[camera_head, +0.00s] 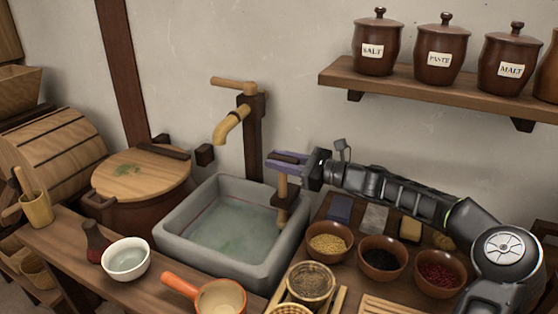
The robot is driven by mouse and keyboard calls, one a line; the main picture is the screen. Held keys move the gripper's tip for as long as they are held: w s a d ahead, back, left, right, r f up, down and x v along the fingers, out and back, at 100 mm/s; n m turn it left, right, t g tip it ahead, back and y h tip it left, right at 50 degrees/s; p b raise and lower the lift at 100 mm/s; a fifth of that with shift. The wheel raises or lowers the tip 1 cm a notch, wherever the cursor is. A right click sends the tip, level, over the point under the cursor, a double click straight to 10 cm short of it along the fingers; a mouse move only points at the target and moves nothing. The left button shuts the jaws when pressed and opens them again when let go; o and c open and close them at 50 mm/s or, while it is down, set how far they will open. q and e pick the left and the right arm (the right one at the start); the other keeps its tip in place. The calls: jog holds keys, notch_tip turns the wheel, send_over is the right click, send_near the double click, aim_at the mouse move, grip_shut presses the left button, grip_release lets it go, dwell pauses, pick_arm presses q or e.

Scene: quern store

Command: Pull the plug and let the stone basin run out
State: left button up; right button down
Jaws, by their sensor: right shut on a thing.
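The grey stone basin (178,247) stands in the middle of the view, with greenish, cloudy water (228,228) in it. A wooden plug (283,186) stands upright at the basin's back right side. Its shaft passes a dark wooden block (284,201), and its lower end reaches down towards the water; whether it is seated or lifted cannot be told. My right gripper (286,160) comes in from the right above the basin and is shut on the plug's upper end, which the jaws partly hide. My left gripper is not in view.
A wooden spout (230,124) hangs behind the basin. Bowls of grain and spices (330,242) stand to the right, under my right arm. A white bowl (126,260) and an orange-handled pan (221,297) stand in front. A lidded tub (140,175) is at left.

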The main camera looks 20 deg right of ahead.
jog(key=shift+w+d+r, duration=0.1)
jog(key=shift+d+r, duration=0.05)
jog(key=shift+r, duration=0.2)
jog(key=c, duration=1.5)
grip_release()
jog(key=shift+c, duration=0.2)
jog(key=o, duration=0.3)
jog(key=shift+f, duration=0.15)
jog(key=v, duration=0.8)
